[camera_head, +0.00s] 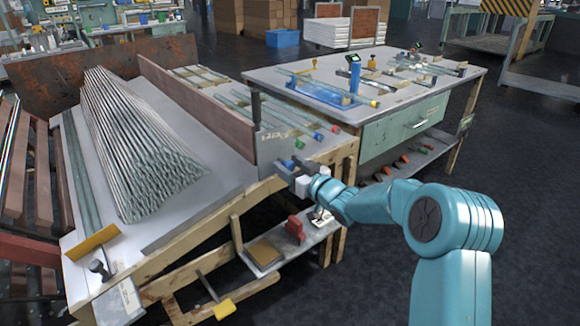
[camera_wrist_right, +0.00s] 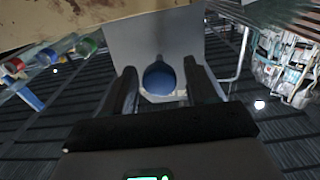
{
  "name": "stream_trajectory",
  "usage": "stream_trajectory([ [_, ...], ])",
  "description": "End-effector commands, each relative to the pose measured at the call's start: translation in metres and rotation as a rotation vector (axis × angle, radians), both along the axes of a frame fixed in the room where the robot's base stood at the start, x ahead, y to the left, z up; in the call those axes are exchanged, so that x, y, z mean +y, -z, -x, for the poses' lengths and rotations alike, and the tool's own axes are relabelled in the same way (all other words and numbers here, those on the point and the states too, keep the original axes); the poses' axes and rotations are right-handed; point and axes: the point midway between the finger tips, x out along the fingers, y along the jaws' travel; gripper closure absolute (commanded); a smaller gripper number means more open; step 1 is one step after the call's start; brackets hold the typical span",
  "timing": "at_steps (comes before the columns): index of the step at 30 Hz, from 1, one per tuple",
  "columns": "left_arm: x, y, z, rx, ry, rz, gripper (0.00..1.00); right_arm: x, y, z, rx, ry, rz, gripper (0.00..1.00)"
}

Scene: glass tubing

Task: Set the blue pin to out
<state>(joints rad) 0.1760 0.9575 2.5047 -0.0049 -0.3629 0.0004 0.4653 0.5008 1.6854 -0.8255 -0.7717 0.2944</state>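The blue pin (camera_wrist_right: 160,78) shows in the right wrist view as a round blue knob in front of a grey plate (camera_wrist_right: 150,35). My right gripper (camera_wrist_right: 162,85) has its two dark fingers apart, one on each side of the knob, with narrow gaps that look clear. In the head view my right gripper (camera_head: 285,174) is at the end face of the sloped bench, by the blue pin (camera_head: 288,164), which is mostly covered. How far the pin stands out of the plate cannot be told. My left gripper is in neither view.
The sloped bench (camera_head: 200,205) bears a bundle of glass tubes (camera_head: 130,140). Tubes with blue, red and green ends (camera_head: 317,136) lie just above my right gripper. A wooden rail (camera_head: 220,212) runs along the bench's front. A drawer table (camera_head: 425,105) stands behind.

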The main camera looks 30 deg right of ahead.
Motion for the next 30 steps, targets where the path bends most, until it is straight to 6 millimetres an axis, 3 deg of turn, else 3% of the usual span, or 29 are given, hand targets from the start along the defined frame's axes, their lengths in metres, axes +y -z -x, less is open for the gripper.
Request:
stream_trajectory([
  [7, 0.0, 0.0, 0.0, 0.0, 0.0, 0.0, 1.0, 0.0, 0.0, 0.001, 0.0, 0.0, 0.0, 0.43],
  [11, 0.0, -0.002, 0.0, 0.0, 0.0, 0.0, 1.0, -0.002, -0.001, 0.017, 0.0, 0.002, -0.001, 0.43],
  [24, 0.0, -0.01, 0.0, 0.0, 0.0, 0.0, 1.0, -0.012, -0.001, 0.128, 0.001, 0.005, 0.0, 0.43],
  [30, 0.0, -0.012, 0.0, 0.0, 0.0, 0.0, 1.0, -0.013, 0.0, 0.156, 0.001, 0.002, 0.001, 0.43],
])
